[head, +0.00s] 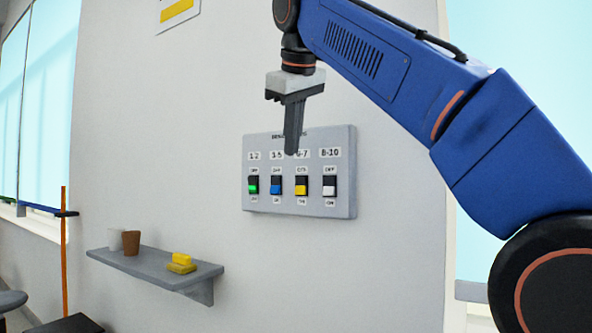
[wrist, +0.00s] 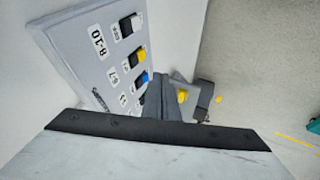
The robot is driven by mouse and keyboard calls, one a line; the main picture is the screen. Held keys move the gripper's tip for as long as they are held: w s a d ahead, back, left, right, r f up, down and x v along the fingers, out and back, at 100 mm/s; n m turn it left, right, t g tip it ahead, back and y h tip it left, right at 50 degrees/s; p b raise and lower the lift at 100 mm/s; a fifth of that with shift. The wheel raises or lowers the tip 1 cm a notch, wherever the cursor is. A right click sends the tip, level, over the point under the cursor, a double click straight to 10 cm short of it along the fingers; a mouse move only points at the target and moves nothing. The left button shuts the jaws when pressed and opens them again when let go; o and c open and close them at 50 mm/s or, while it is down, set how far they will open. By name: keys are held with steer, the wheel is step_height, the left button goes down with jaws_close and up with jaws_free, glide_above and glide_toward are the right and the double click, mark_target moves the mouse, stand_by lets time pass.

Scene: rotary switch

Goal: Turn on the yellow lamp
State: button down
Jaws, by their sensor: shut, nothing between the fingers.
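A grey switch panel (head: 348,175) is on the wall. It carries a row of rocker switches: green (head: 253,189), blue (head: 276,188), yellow (head: 301,190) and white (head: 329,191). Each has small labels above and below. The wrist view shows the yellow switch (wrist: 139,57) between the white (wrist: 127,27) and blue (wrist: 144,77) ones. My gripper (head: 291,152) is shut and empty, pointing down, its tips over the panel's upper part in the head view. Its fingers (wrist: 155,82) are beside the panel in the wrist view. I cannot tell if they touch it. No lamp is visible.
A grey wall shelf (head: 150,267) at lower left holds a white cup (head: 115,239), a brown cup (head: 131,242) and a yellow object (head: 181,262). A sign with a yellow bar (head: 176,11) hangs above. The wall between panel and shelf is bare.

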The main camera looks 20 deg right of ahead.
mark_target(297, 190)
steer(key=shift+w+d+f, duration=0.6)
steer(key=shift+w+f, duration=0.75)
steer(key=shift+f, duration=0.1)
steer(key=shift+w+d+f, duration=0.65)
steer(key=shift+w+f, duration=0.7)
steer(key=shift+f, duration=0.05)
steer(key=shift+w+d+f, duration=0.6)
steer(key=shift+w+f, duration=0.75)
steer(key=shift+f, duration=0.1)
steer(key=shift+w+d+f, duration=0.1)
steer(key=shift+r, duration=0.8)
